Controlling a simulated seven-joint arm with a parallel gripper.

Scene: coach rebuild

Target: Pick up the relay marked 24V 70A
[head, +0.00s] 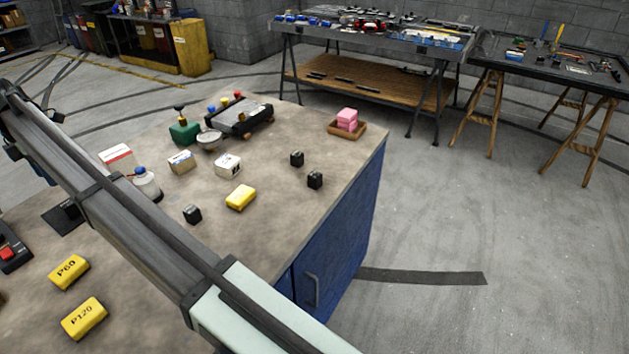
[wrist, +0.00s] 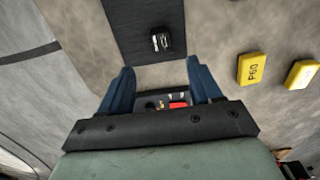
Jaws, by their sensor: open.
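Several small black blocks that look like relays are in view; I cannot read their markings. In the head view, one (head: 297,159) and another (head: 315,180) stand on the right part of the bench, and a third (head: 192,214) stands nearer. A black block with pale marks on top (wrist: 161,40) is on a dark mat (wrist: 136,15) in the wrist view. My gripper (wrist: 160,74) is open and empty, its blue fingers either side of a gap. That block appears beyond the fingertips, apart from them. My arm crosses the head view and hides part of the bench.
Yellow blocks marked P60 (head: 69,272) and P120 (head: 83,319) lie at the near left. A black box with a red switch (head: 10,250) is beside them. A yellow block (head: 240,197), white boxes and a bottle (head: 147,184) stand mid-bench. A wooden tray (head: 333,131) holds pink blocks.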

